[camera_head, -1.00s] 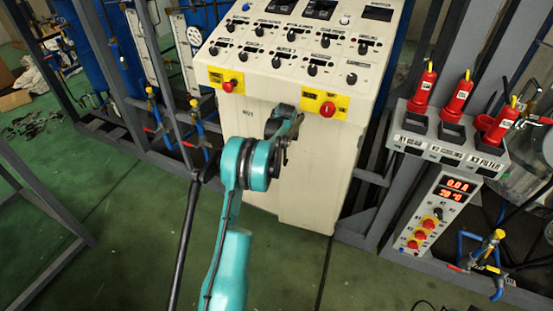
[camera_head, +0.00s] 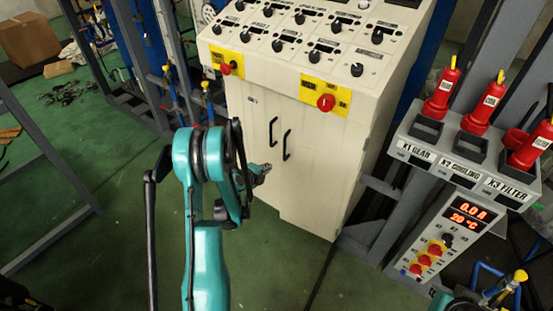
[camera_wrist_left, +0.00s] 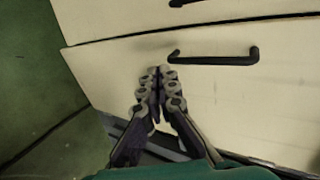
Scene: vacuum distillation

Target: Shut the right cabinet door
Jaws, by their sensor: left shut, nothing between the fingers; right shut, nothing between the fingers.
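The cream cabinet's right door (camera_head: 310,170) carries a black handle (camera_head: 287,145). The left door (camera_head: 250,125) has its own handle (camera_head: 272,131). Both doors look roughly flush in the head view; a small gap cannot be ruled out. My right gripper is not visible.
The sloped control panel (camera_head: 300,35) with knobs and red buttons tops the cabinet. A grey rack (camera_head: 440,150) with red plugs stands at the right. Metal frame posts (camera_head: 55,165) stand at the left. Green floor (camera_head: 110,240) is open in front.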

